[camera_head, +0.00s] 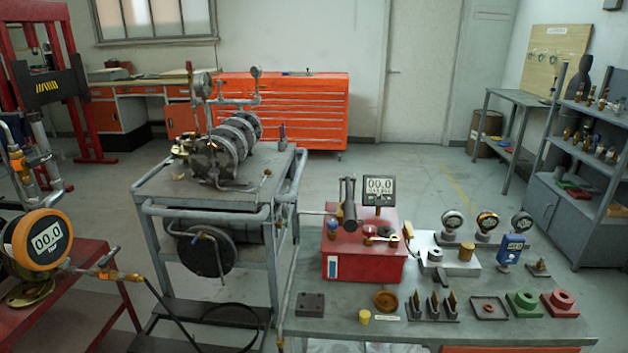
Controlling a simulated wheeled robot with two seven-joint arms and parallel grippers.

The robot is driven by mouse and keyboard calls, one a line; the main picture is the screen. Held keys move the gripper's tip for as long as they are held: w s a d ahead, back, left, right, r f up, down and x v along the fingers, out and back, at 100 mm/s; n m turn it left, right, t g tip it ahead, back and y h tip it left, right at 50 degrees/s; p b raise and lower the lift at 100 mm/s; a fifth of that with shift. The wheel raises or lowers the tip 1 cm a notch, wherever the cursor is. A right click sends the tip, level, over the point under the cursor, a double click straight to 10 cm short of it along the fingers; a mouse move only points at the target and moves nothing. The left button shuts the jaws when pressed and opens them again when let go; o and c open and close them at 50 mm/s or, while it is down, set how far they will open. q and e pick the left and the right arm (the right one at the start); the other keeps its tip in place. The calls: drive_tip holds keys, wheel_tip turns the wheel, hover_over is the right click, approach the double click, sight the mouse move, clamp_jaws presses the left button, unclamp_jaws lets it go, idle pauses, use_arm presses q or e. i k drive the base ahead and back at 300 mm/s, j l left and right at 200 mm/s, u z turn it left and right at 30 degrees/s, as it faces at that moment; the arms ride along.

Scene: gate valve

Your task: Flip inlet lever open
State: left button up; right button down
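No part labelled as the inlet lever can be made out for certain. A small brass valve fitting (108,272) sits on the line at the right edge of the red table at left, with a small handle-like piece above it; its position is too small to tell. Neither of my grippers is in view.
An orange digital gauge (46,238) stands on the red table (75,315). The grey cart (160,190) stands left of centre. A workbench (440,330) at front right holds a red calibrator box (350,268), gauges and small parts. A dark hose runs low between table and cart.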

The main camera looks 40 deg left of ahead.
sight(103, 264)
drive_tip(key=u, duration=1.4)
drive_tip(key=i+u, duration=0.15)
drive_tip(key=u, duration=0.25)
drive_tip(key=i+u, duration=0.15)
drive_tip(key=u, duration=0.2)
drive_tip(key=i+l+u, duration=0.1)
drive_tip(key=u, duration=0.3)
